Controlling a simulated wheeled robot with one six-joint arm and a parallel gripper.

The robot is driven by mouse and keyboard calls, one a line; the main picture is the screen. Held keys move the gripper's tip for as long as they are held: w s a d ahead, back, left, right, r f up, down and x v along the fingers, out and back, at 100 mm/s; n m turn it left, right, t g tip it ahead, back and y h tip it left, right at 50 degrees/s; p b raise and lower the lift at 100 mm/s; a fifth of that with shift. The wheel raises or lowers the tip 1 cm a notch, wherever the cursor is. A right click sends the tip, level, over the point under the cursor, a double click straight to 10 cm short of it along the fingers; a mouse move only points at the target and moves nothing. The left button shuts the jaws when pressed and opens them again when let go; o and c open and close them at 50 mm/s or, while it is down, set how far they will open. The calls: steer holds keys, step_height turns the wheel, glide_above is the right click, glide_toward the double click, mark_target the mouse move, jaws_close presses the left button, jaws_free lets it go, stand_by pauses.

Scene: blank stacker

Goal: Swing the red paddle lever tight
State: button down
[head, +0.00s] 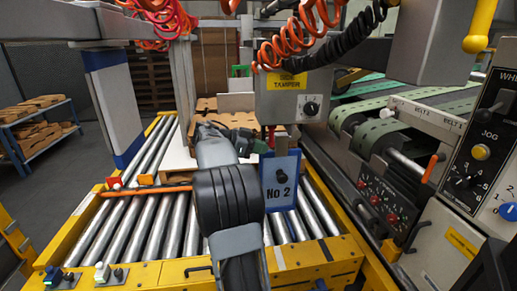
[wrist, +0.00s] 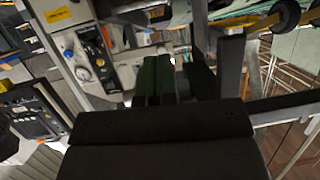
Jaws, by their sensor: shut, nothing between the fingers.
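A small red paddle-like piece (head: 114,182) sits on the yellow left rail of the roller conveyor, beside a white knob. A thin red strip (head: 271,136) shows just above the blue No 2 plate (head: 280,180). I cannot tell for certain which is the red paddle lever. My gripper (head: 260,144) has green fingers and is partly hidden behind my arm, near the red strip and the blue plate. I cannot tell whether it touches either. In the wrist view, the green fingers (wrist: 158,72) are together with nothing held. No red lever is clear there.
A grey TAMPER box (head: 292,105) hangs just right of my gripper, with orange coiled hoses (head: 290,40) above. An orange bar (head: 150,190) crosses the rollers. Stacked brown blanks (head: 207,104) stand behind. A control panel (head: 490,130) and belt machine fill the right side.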

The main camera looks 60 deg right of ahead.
steer(key=shift+s+d+f, duration=0.1)
steer(key=shift+s+f, duration=0.1)
steer(key=w+a+f, duration=0.3)
steer(key=w+a, duration=0.5)
steer(key=a, duration=0.3)
steer(key=shift+w, duration=0.4)
steer(key=shift+r+p, duration=0.1)
steer(key=shift+p, duration=0.2)
steer(key=s+a+r+n+t+y+p, duration=0.3)
steer(key=a+r+n+p, duration=0.4)
steer(key=a+p, duration=0.3)
steer(key=s+a+r+n+t+y+p, duration=0.4)
steer(key=a+r+n+p, duration=0.4)
steer(key=p, duration=0.5)
steer(key=s+a+r+n+t+y+p, duration=0.3)
steer(key=a+r+n+p, duration=0.5)
steer(key=a+n+p, duration=0.3)
steer(key=s+a+t, duration=0.1)
steer(key=t, duration=0.1)
steer(key=shift+s+t+y+p, duration=0.3)
steer(key=shift+s+y+p, duration=0.05)
steer(key=shift+s+y, duration=0.05)
